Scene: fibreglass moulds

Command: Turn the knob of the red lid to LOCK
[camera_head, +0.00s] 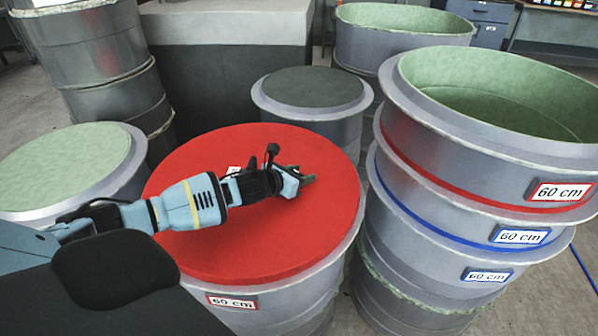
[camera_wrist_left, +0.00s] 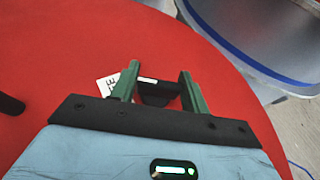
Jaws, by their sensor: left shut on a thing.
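The red lid (camera_head: 300,240) lies flat on a grey mould drum marked 60 cm (camera_head: 232,301). My left gripper (camera_head: 306,181) reaches over the lid from the left and hides most of its middle. In the left wrist view, the gripper's green fingers (camera_wrist_left: 158,88) are shut on the black knob (camera_wrist_left: 156,98) of the red lid (camera_wrist_left: 50,60). A white mark shows on the knob's top. A white label (camera_wrist_left: 106,85) lies beside the left finger, partly hidden, so I cannot read it fully. I cannot see LOCK or where the knob points. My right gripper is not in view.
A stack of 60 cm mould rings (camera_head: 395,125) stands close on the right. A smaller dark-topped drum (camera_head: 310,118) stands behind the lid. A green-topped drum (camera_head: 60,165) is on the left, with a tall grey drum (camera_head: 85,45) behind it.

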